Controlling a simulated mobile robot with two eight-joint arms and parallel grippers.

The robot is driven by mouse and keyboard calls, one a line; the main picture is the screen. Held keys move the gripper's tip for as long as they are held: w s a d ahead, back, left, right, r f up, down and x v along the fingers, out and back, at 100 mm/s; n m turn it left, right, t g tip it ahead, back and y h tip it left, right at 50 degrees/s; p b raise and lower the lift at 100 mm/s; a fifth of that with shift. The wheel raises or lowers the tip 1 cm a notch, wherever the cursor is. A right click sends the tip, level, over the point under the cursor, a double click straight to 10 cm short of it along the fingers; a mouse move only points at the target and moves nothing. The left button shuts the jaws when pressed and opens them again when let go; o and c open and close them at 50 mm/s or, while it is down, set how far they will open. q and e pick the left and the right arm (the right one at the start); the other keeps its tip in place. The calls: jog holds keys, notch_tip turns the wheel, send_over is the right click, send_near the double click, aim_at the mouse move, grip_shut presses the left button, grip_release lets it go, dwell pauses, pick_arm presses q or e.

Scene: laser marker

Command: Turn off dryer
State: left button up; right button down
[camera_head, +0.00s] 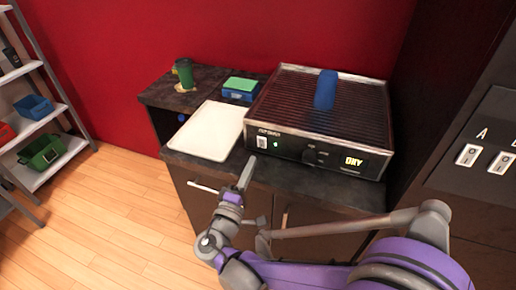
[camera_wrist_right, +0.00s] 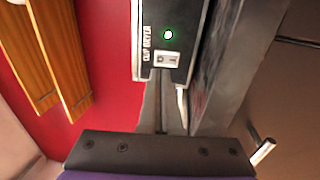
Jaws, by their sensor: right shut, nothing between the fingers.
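The dryer (camera_head: 318,115) is a black box with a ribbed top on the dark counter. Its front panel carries a small white rocker switch (camera_head: 262,141), a lit green light (camera_head: 277,143), dark knobs and a bright "DRY" display (camera_head: 353,161). In the right wrist view the switch (camera_wrist_right: 167,59) sits beside the green light (camera_wrist_right: 168,35) and the words "CUP DRYER". My right gripper (camera_head: 249,162) is shut and empty, pointing up just in front of and below the switch in the head view. I cannot tell whether it touches the panel. My left gripper is out of view.
A blue cup (camera_head: 325,90) stands on the dryer. A white tray (camera_head: 208,131), a green cup (camera_head: 185,73) and a blue box with a green top (camera_head: 240,89) are to its left. Below the counter are cabinet doors with handles. A switch panel (camera_head: 487,150) stands at right.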

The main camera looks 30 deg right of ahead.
aim_at(262, 141)
jog(key=x, duration=0.6)
jog(key=shift+w, duration=0.1)
